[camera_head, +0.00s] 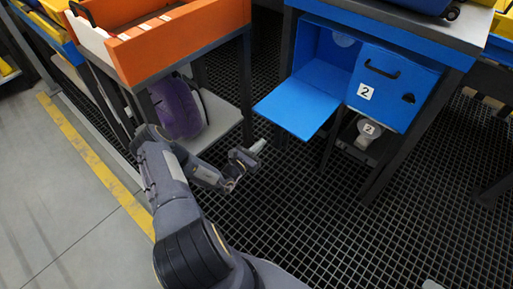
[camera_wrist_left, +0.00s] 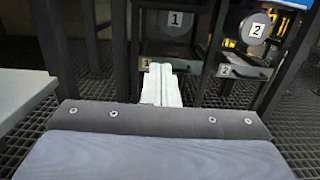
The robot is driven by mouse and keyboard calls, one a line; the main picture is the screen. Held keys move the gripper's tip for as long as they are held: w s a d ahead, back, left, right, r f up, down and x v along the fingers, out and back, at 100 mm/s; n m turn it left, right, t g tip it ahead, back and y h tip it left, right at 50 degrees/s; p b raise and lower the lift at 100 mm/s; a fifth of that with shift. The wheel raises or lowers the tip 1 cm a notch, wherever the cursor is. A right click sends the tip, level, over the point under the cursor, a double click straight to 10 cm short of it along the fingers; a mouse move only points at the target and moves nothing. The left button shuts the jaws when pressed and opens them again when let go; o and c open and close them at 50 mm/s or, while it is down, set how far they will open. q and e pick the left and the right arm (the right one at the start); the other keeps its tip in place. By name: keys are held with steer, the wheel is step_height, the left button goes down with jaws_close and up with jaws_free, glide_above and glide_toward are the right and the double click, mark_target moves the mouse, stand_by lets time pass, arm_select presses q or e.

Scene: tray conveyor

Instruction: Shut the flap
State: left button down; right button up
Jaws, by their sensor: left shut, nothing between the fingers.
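The blue flap (camera_head: 300,104) is open. It juts out flat from the lower left edge of the blue cabinet (camera_head: 410,72), and the left compartment (camera_head: 330,58) behind it stands open. My left gripper (camera_head: 258,146) is shut and empty. It is lower in the picture and to the left of the flap, apart from it. In the left wrist view the pale fingers of the left gripper (camera_wrist_left: 161,85) are together with nothing between them. My right gripper is not in view.
A blue door with a black handle (camera_head: 381,68) and a label 2 is closed beside the open compartment. An orange bin (camera_head: 180,42) stands on a table at left, with a purple round object (camera_head: 177,108) on its lower shelf. Dark grating covers the floor.

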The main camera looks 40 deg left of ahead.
arm_select(q)
steer(key=w+r+b, duration=0.1)
steer(key=w+r, duration=0.3)
steer(key=w, duration=0.1)
steer(key=shift+w+d+r, duration=0.25)
steer(key=shift+w, duration=0.15)
